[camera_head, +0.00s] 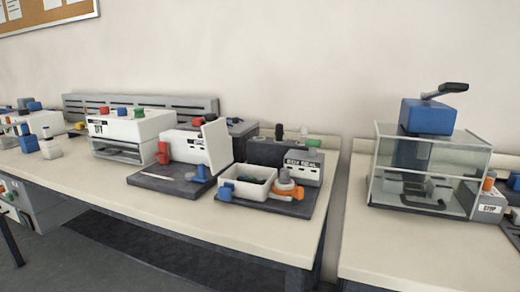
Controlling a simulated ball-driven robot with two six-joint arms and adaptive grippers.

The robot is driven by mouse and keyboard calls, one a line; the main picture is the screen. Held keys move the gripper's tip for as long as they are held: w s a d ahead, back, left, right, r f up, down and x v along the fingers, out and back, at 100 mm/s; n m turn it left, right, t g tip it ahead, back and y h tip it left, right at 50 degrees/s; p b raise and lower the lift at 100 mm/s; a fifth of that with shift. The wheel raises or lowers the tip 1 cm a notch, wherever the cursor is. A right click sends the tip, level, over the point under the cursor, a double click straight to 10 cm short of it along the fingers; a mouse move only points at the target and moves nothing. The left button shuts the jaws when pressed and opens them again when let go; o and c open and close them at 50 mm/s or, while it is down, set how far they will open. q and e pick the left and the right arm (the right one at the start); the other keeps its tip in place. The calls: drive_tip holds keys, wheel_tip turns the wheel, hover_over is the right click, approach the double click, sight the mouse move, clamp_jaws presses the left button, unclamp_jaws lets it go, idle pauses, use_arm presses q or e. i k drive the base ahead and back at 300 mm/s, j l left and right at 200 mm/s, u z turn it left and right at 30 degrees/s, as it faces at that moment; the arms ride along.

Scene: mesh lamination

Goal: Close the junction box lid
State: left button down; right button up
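A small white open-topped box (236,187), which looks like the junction box, sits on a dark base plate (292,207) near the table's front edge. Its top is open and its inside shows. A blue part (226,191) is at its left front corner. An orange part with a grey top (288,186) stands at its right. Behind it is a white block with a label that seems to read "BOX SEAL" (303,167). I cannot make out a lid on the box for certain. Neither of my grippers is in view.
Left of the box, a white machine (183,146) with an upright white panel (216,145) stands on another dark plate (160,184). A clear enclosure with a blue-topped press (427,117) stands on the right table (390,245). The left table's front strip (255,231) is clear.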

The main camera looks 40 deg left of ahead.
sight(216, 135)
drive_tip(key=j, duration=2.8)
drive_tip(key=k+z, duration=0.1)
drive_tip(key=k, duration=0.15)
